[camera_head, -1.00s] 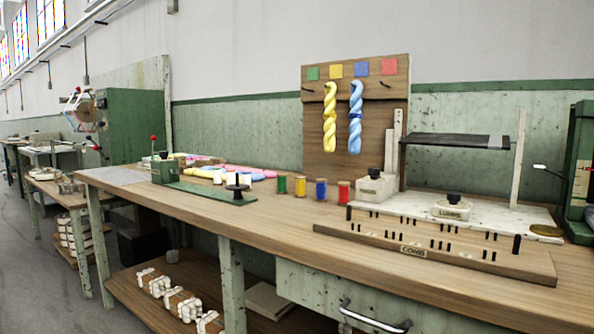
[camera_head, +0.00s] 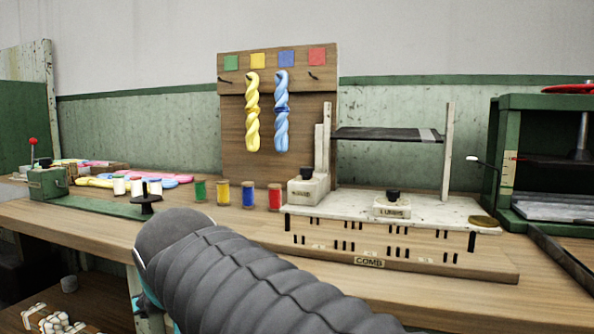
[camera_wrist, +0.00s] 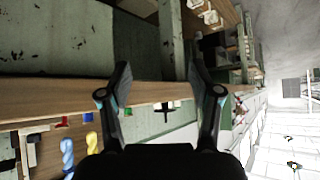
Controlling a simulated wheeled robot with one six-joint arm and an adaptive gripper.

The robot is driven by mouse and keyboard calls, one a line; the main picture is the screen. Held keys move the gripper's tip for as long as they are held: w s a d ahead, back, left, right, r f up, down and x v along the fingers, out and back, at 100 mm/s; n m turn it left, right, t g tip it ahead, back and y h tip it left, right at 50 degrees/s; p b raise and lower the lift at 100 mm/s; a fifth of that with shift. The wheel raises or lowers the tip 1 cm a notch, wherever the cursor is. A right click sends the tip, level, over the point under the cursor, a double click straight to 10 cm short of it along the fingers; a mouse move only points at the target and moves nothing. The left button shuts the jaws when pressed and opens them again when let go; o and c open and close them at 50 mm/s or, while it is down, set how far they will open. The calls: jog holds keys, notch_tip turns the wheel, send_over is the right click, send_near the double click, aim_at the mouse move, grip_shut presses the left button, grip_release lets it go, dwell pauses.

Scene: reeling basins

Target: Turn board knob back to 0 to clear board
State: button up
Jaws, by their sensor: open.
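The bench device has two black knobs. One knob (camera_head: 307,173) sits on a pale block (camera_head: 307,190) with a small label I cannot read. The other knob (camera_head: 393,194) sits on a block labelled LUMPS (camera_head: 393,211). Both knobs are too small to read a setting. A dark board (camera_head: 385,134) spans between pale posts above the device. My gripper (camera_wrist: 165,95) shows in the wrist view with its two fingers wide apart and nothing between them. It is away from both knobs, which do not show clearly there. The head view shows only my grey arm, not the fingers.
A wooden strip marked COMB (camera_head: 370,262) runs along the device's front. Coloured spools (camera_head: 248,194) stand to its left, with yellow (camera_head: 252,112) and blue (camera_head: 281,112) skeins hanging behind. A green frame machine (camera_head: 500,150) stands at the right. A red-knobbed green stand (camera_head: 47,182) is at the left.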

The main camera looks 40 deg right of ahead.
jog(key=w+d+r+m+h, duration=0.1)
jog(key=w+d+r, duration=0.1)
jog(key=d+r, duration=0.1)
jog(key=w+d+r+m+h, duration=0.1)
jog(key=w+d+r, duration=0.1)
jog(key=w+r, duration=0.1)
jog(key=w+d+r+m+h, duration=0.1)
jog(key=w+d+r, duration=0.2)
jog(key=shift+d+r+m+t, duration=0.3)
jog(key=shift+d+r, duration=0.05)
jog(key=shift+r, duration=0.05)
jog(key=w+d+r+m+g+h, duration=0.1)
jog(key=w+d+r+m+h, duration=0.15)
jog(key=d, duration=0.45)
jog(key=w+d+r+m+g+h, duration=0.1)
jog(key=d+r+m+g+h, duration=0.15)
jog(key=d, duration=0.45)
jog(key=m+g+h+b, duration=0.1)
jog(key=m+g+h, duration=0.1)
jog(key=m+h, duration=0.1)
send_near(306, 168)
jog(key=x, duration=1.1)
jog(key=shift+w+r+p, duration=0.15)
jog(key=shift+p, duration=0.25)
jog(key=c, duration=1.2)
jog(key=shift+o, duration=0.2)
